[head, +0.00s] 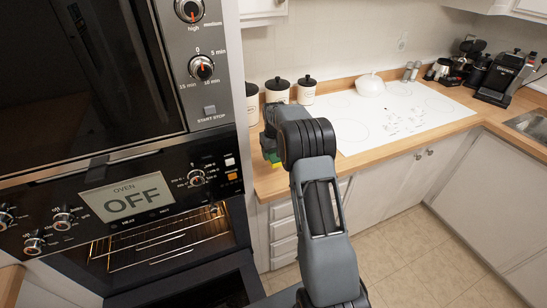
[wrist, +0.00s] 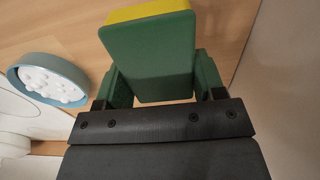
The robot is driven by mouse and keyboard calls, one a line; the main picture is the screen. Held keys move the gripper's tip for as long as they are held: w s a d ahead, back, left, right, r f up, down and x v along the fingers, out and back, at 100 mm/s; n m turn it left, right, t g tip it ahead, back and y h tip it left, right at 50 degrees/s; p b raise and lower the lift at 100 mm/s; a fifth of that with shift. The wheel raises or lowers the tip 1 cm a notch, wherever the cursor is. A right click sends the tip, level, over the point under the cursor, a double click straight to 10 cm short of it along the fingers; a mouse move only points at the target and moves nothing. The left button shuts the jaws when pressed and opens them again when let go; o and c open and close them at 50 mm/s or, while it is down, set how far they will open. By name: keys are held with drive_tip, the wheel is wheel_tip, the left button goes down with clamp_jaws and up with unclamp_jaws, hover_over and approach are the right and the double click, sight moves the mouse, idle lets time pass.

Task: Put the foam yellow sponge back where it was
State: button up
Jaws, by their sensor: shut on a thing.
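The foam yellow sponge (wrist: 148,52) is a block with a yellow layer and a dark green layer. In the wrist view it sits between the two green fingers of my gripper (wrist: 160,80), which is shut on it. In the head view only a small green and yellow bit of the sponge (head: 274,160) shows beside my wrist, over the wooden counter (head: 268,182) next to the oven column. My arm hides most of the gripper there. I cannot tell whether the sponge touches the counter.
A teal oval dish with white bumps (wrist: 50,82) is left of the sponge in the wrist view. Black-lidded canisters (head: 277,91) stand behind my wrist. The wall oven (head: 160,240) is open on the left. A white cooktop (head: 400,112) lies to the right.

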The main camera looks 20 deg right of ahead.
sight(273, 159)
drive_tip(key=shift+w+f, duration=0.3)
drive_tip(key=shift+f, duration=0.3)
drive_tip(key=shift+f+p, duration=0.4)
drive_tip(key=shift+f, duration=0.9)
drive_tip(key=shift+f, duration=0.2)
drive_tip(key=o, duration=0.9)
drive_tip(key=shift+c, duration=0.2)
drive_tip(key=shift+r, duration=0.15)
wheel_tip(273, 159, up, 12)
drive_tip(key=shift+s+r+b, duration=0.1)
drive_tip(key=shift+b, duration=0.75)
